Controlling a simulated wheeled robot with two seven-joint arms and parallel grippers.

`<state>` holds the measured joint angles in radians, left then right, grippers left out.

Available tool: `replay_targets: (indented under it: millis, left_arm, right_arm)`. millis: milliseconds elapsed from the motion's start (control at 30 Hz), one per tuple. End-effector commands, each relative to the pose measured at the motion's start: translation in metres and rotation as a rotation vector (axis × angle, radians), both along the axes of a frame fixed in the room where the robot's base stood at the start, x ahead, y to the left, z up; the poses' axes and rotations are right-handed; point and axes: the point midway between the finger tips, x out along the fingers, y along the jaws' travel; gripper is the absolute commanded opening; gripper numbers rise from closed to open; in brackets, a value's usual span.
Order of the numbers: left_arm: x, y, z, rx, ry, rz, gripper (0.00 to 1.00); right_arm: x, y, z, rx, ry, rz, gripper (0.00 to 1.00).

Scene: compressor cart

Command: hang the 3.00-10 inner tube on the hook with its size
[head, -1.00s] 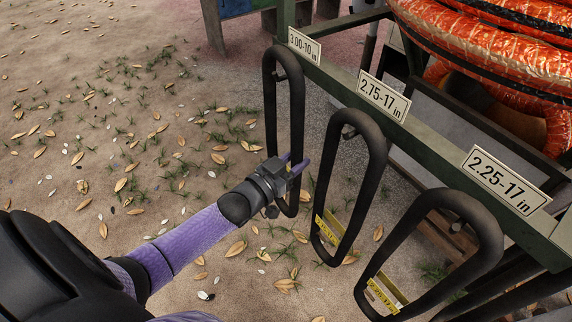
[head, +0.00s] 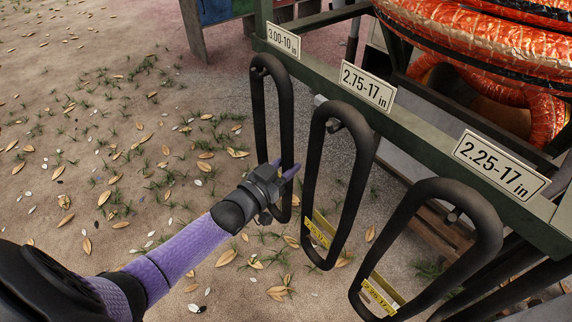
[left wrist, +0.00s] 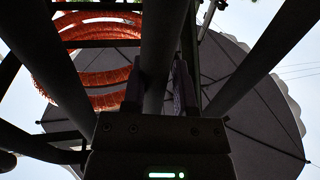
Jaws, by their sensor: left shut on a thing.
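The held inner tube (head: 258,115) is a long black loop below the "3.00-10 in" sign (head: 283,40) at the rail's far end. A hook end shows inside its top bend; I cannot tell whether the tube's weight rests on it. My left gripper (head: 285,172) is shut on the tube's near strand, low down. In the left wrist view a dark strand of the tube (left wrist: 163,60) runs between the fingers. No size label on this tube is readable. My right gripper is not in view.
Two more black tubes with yellow labels hang on the same green rail (head: 410,130), under the "2.75-17 in" sign (head: 367,87) and the "2.25-17 in" sign (head: 500,163). Orange hose coils (head: 490,50) lie behind. Leaf-strewn ground at left is open.

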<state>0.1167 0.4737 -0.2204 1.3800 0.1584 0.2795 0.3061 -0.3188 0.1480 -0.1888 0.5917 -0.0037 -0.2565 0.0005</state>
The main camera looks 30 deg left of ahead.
Motion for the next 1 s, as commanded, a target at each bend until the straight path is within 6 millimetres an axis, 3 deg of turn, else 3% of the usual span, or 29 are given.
replay_targets:
  millis: [67,100,267,300,567,1000]
  left_arm:
    - [0.0,0.0,0.001,0.001,-0.002,0.0,0.0]
    - [0.0,0.0,0.001,0.001,-0.002,0.0,0.4]
    - [0.0,0.0,0.0,0.0,-0.001,0.0,0.74]
    - [0.0,0.0,0.0,0.0,-0.001,0.0,0.77]
    - [-0.004,0.001,0.001,-0.001,0.002,0.0,0.77]
    - [-0.091,0.018,0.002,0.0,0.001,0.0,0.77]
  right_arm:
    - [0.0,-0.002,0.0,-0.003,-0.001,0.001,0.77]
    - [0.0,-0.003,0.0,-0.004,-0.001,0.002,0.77]
    - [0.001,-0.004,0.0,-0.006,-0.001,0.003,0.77]
    - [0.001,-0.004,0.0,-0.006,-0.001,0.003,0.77]
    - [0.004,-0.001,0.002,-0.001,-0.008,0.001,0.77]
    - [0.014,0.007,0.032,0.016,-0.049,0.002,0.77]
